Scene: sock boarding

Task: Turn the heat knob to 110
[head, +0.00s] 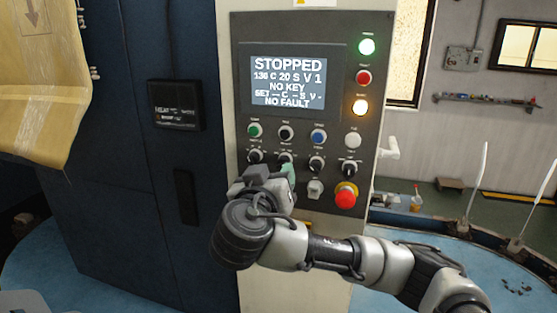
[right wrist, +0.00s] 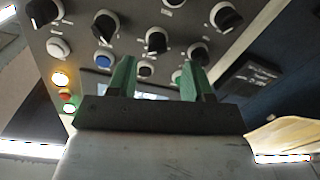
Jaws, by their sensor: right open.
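The control panel (head: 365,135) has a row of black knobs under a row of coloured buttons. I cannot read the labels, so I cannot tell which knob is for heat. The screen (head: 289,80) reads STOPPED, 136 C, 20 S, V 1, NO KEY, NO FAULT. My right gripper (head: 288,172) is at the lower panel by the second knob from the left (head: 285,156). In the right wrist view its green fingers (right wrist: 157,68) are apart and empty, with a black knob (right wrist: 157,40) appearing between and beyond their tips. I cannot tell whether they touch it. My left gripper is out of view.
A red mushroom button (head: 345,196) and a key switch (head: 315,188) sit right of my gripper. Green and amber lamps (head: 360,106) glow at the panel's right. My arm hides the lower left panel. A dark cabinet (head: 120,180) stands left.

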